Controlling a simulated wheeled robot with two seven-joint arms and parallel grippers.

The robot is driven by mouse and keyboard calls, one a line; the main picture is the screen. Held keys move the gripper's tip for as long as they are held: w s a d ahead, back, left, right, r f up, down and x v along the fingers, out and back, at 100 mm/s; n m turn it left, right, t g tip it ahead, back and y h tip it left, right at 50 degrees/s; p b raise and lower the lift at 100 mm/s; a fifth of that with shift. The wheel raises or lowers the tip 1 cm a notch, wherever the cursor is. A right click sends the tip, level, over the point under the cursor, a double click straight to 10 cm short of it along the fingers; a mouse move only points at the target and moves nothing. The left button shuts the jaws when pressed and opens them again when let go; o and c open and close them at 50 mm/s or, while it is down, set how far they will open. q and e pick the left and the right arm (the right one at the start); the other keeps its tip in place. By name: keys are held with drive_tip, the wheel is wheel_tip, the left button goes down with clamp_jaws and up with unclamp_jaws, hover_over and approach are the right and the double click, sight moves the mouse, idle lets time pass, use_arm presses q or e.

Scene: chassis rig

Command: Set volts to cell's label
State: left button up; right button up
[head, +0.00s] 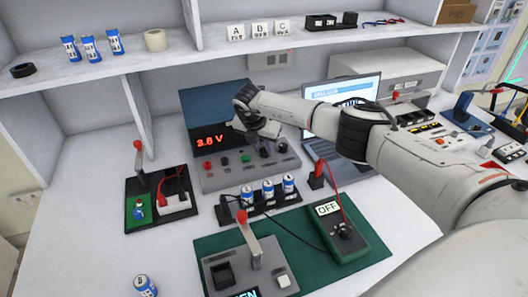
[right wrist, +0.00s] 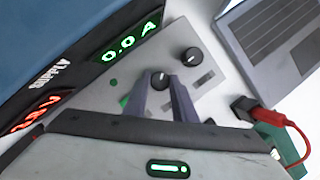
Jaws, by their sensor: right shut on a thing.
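The power supply (head: 222,181) stands at the back middle of the bench. Its display (head: 210,142) reads 3.6 V in red; the right wrist view shows a green 0.0 A readout (right wrist: 130,42). My right gripper (right wrist: 161,88) is shut on the left one of two black knobs (right wrist: 160,76). The other knob (right wrist: 191,58) is free beside it. Blue-and-white cells (head: 268,190) stand in a black holder (head: 262,207) in front of the supply. Another cell (head: 145,286) is at the front left. Their voltage labels are too small to read. My left gripper is out of view.
A laptop (head: 350,95) is right of the supply, partly behind my right arm. A green multimeter (head: 335,232) marked OFF and a grey lever fixture (head: 250,268) are in front. A black tray with a red lever (head: 140,165) stands left. The bench's left front is mostly clear.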

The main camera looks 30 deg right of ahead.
drive_tip(key=m+b, duration=0.1)
drive_tip(key=b, duration=0.1)
drive_tip(key=m+g+b, duration=0.1)
drive_tip(key=m+b, duration=0.1)
drive_tip(key=shift+w+a+f+h, duration=0.1)
drive_tip(key=shift+w+f+h, duration=0.05)
drive_tip(key=shift+f+h, duration=0.15)
drive_tip(key=shift+m+b, duration=0.3)
drive_tip(key=shift+b, duration=0.15)
drive_tip(key=shift+r+m+g+b, duration=0.15)
drive_tip(key=shift+m+g+b, duration=0.3)
drive_tip(key=shift+b, duration=0.25)
drive_tip(key=shift+r, duration=0.1)
drive_tip(key=o, duration=1)
drive_tip(key=shift+o, duration=0.2)
